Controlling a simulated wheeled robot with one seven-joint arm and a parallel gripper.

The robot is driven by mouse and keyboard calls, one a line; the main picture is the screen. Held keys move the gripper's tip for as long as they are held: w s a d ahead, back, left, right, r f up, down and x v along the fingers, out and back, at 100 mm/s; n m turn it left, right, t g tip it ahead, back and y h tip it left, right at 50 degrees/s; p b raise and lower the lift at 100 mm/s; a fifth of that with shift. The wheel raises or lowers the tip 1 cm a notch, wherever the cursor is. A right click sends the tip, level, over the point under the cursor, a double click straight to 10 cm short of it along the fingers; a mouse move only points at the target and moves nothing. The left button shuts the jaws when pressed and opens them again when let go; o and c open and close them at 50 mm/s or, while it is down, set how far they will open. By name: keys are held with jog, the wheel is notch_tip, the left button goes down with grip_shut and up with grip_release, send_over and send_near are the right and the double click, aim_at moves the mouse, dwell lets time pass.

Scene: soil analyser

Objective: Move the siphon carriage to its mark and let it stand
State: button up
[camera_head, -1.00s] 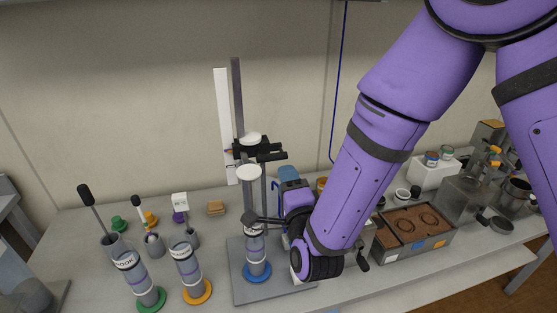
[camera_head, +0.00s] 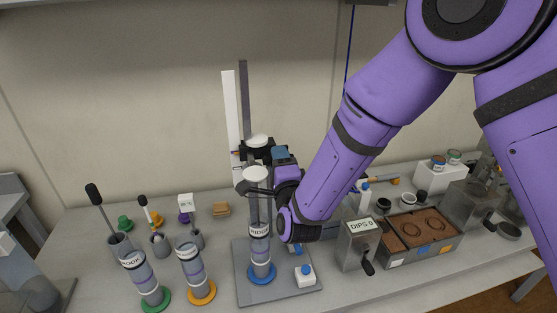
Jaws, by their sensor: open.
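The siphon stand has a dark upright post (camera_head: 245,95) beside a tall white strip (camera_head: 231,115). A black carriage (camera_head: 246,152) sits partway up the post, with a white disc (camera_head: 258,141) above it. A second white disc (camera_head: 256,173) is lower and nearer, over the blue-based cylinder (camera_head: 261,262). My gripper (camera_head: 257,188) is open, its dark fingers just below and beside this lower disc; I cannot tell whether they touch it. My gripper's body hides the carriage's right side. The mark cannot be made out.
Cylinders with green (camera_head: 154,299) and orange (camera_head: 202,293) bases stand left of the grey base plate (camera_head: 290,288). A small white bottle with a blue cap (camera_head: 304,276) is on the plate. A "DIPS" box (camera_head: 358,243) and a soil tray (camera_head: 418,233) stand to the right.

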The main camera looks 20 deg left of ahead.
jog(key=shift+w+a, duration=0.15)
jog(key=shift+w, duration=0.1)
jog(key=shift+r, duration=0.1)
grip_shut()
notch_tip(320, 180, up, 17)
dwell(0.4)
jog(key=shift+r, duration=0.15)
grip_release()
jog(key=shift+s, duration=0.15)
jog(key=v, duration=1)
jog(key=shift+s+d, duration=0.2)
jog(key=shift+d, duration=0.1)
